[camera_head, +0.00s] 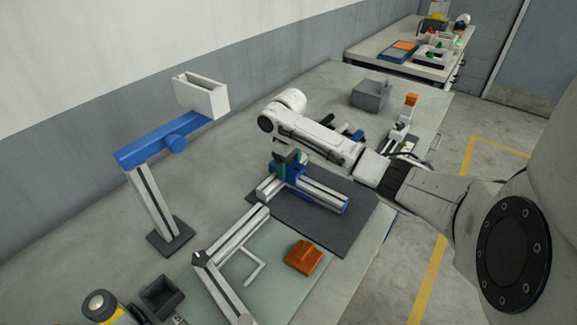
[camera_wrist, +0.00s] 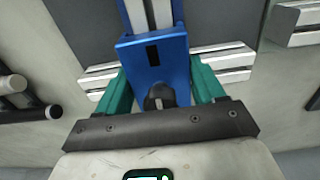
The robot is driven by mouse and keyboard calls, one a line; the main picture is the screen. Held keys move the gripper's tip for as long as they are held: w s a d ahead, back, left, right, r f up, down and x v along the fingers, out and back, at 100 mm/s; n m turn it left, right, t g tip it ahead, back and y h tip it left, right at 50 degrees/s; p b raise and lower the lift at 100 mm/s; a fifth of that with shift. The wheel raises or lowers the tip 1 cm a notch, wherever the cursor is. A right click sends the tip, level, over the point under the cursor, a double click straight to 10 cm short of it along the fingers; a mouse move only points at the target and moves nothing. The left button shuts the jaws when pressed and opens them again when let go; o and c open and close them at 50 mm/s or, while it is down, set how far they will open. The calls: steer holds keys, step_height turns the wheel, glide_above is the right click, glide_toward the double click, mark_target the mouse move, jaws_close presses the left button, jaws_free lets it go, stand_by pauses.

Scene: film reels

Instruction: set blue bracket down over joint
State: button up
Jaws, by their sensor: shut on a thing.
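My gripper (camera_head: 288,164) has green fingers and is shut on the blue bracket (camera_head: 296,179), low over the dark mat. In the wrist view, the fingers of my gripper (camera_wrist: 162,82) flank the blue bracket (camera_wrist: 153,58), which has a dark slot. The bracket covers the joint where a lengthwise aluminium profile (camera_wrist: 151,12) meets a crosswise profile (camera_wrist: 226,62). The joint itself is hidden under it. In the head view, the profile (camera_head: 323,196) lies on the mat with a blue piece (camera_head: 343,208) at its end. I cannot tell whether the bracket touches the profiles.
The dark mat (camera_head: 320,228) lies on the long workbench (camera_head: 95,268). An orange block (camera_head: 303,257) and a profile frame (camera_head: 238,235) sit on a pale green mat nearby. A blue-armed stand (camera_head: 150,200) rises at left. A grey box (camera_head: 370,95) stands behind my arm.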

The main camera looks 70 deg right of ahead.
steer(key=shift+s+a+f, duration=0.1)
steer(key=shift+f, duration=0.35)
steer(key=shift+s+a+f, duration=0.1)
steer(key=shift+f, duration=0.35)
steer(key=o, duration=1.3)
steer(key=shift+d+f, duration=0.1)
steer(key=shift+d, duration=0.05)
steer(key=shift+o, duration=0.2)
steer(key=shift+w, duration=0.1)
steer(key=shift+a+b, duration=0.2)
steer(key=shift+b, duration=0.1)
steer(key=r, duration=0.7)
steer(key=d+r, duration=0.1)
steer(key=r, duration=0.3)
steer(key=shift+r, duration=0.35)
steer(key=shift+d+r, duration=0.1)
steer(key=shift+r, duration=0.45)
